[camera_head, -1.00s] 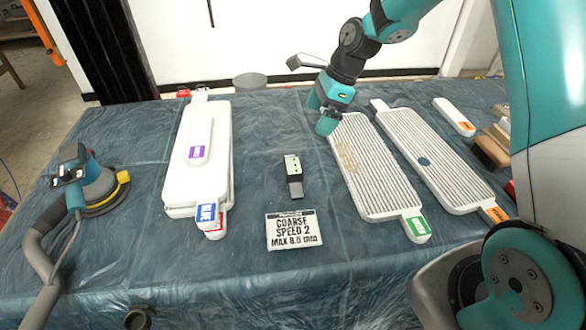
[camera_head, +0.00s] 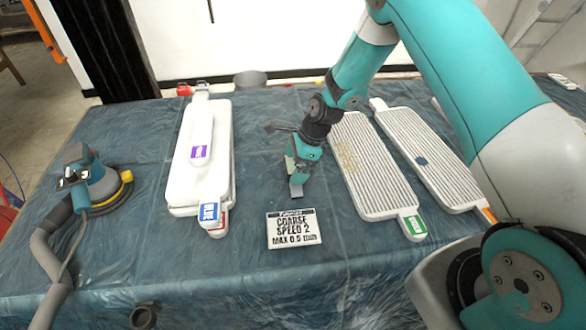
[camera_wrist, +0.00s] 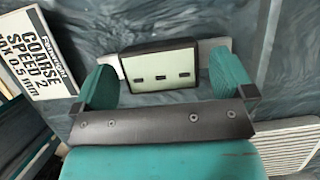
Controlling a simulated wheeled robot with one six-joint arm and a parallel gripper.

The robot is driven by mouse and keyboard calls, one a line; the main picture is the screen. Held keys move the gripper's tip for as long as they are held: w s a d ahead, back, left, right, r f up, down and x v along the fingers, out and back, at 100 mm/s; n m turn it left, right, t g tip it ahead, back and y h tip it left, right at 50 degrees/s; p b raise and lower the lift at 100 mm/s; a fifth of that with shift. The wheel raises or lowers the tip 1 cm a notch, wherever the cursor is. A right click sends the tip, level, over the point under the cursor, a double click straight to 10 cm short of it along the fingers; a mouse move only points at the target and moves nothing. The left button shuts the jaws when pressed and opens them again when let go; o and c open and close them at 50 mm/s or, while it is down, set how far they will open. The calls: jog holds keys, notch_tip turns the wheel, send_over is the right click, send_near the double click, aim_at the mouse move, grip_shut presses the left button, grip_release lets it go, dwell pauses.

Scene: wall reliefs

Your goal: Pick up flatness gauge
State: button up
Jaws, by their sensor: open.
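The flatness gauge (camera_wrist: 160,67) is a small dark-framed block with a pale green face bearing dark marks and a grey metal bar beneath. In the wrist view it lies between the two teal fingers of my gripper (camera_wrist: 165,85), which stand apart on either side of it. In the head view my gripper (camera_head: 299,165) is down over the gauge, with only the gauge's grey end (camera_head: 296,190) clearly showing below it. Gaps remain between the fingers and the gauge's dark body. Much of the gauge is hidden by the gripper in the head view.
A sign (camera_head: 292,229) reading COARSE SPEED 2 lies just in front. Stacked white panels (camera_head: 183,180) with coloured tags lie left, ribbed panels (camera_head: 372,175) right. A sander (camera_head: 92,185) with a hose stands far left. The table (camera_head: 250,290) is covered in blue sheeting.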

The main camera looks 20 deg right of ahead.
jog(key=shift+a+f, duration=0.1)
jog(key=shift+f, duration=0.1)
jog(key=c, duration=1)
jog(key=shift+o, duration=0.2)
